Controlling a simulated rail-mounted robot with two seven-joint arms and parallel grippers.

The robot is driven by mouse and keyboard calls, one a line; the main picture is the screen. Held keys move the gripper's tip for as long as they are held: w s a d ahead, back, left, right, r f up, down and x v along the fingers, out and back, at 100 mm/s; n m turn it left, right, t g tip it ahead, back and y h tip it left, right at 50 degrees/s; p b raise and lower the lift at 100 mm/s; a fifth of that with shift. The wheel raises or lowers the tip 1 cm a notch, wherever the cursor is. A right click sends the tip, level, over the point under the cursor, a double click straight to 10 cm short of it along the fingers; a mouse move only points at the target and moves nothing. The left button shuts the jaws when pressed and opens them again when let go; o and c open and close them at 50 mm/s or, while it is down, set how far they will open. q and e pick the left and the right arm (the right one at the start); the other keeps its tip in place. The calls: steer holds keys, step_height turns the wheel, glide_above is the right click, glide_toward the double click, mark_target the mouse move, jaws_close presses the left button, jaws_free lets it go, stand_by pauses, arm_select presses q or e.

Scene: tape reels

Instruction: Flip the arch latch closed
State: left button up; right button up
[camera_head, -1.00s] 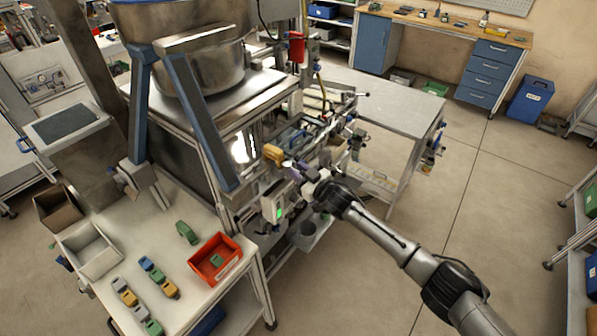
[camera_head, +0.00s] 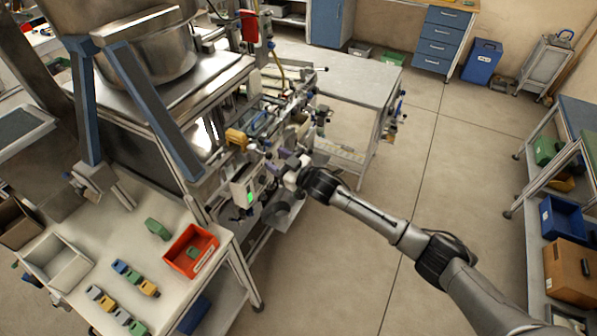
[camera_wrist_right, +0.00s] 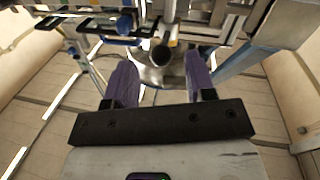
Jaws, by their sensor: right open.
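My right gripper (camera_head: 280,164) reaches in from the right to the front of the machine's rail assembly in the head view. In the right wrist view its two purple fingers (camera_wrist_right: 160,82) stand wide apart, with nothing held between them. A dark round-ended part (camera_wrist_right: 161,55) shows beyond the gap between the fingers, apart from them. A yellow block (camera_head: 236,139) sits on the machine front, left of and above the gripper. I cannot make out for sure which part is the arch latch, or its position. My left gripper is not in view.
A white box with a green light (camera_head: 245,192) hangs just left of the gripper. A white table (camera_head: 125,225) holds a red bin (camera_head: 191,250) and several coloured blocks.

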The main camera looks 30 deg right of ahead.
steer(key=v, duration=0.8)
steer(key=shift+s, duration=0.35)
steer(key=shift+d, duration=0.1)
steer(key=d+f+g+h, duration=0.3)
steer(key=f+h, duration=0.1)
steer(key=h, duration=0.1)
steer(key=s+a+r+m+g+h, duration=0.1)
steer(key=s+a+r+g+h, duration=0.1)
steer(key=s, duration=0.4)
steer(key=s+a+r+g+h, duration=0.2)
steer(key=s, duration=0.4)
steer(key=s+a+f+m+g+y, duration=0.1)
steer(key=s+a+f+g, duration=0.1)
steer(key=s+f, duration=0.5)
steer(key=s+a+f+m+g+y, duration=0.1)
steer(key=s+a+f+g, duration=0.1)
steer(key=s, duration=0.9)
steer(key=s+a+f+m+g, duration=0.2)
steer(key=s+f, duration=0.3)
steer(key=s, duration=0.4)
step_height(320, 180, up, 20)
steer(key=p, duration=2)
steer(key=shift+s+d, duration=0.2)
steer(key=shift+s, duration=0.25)
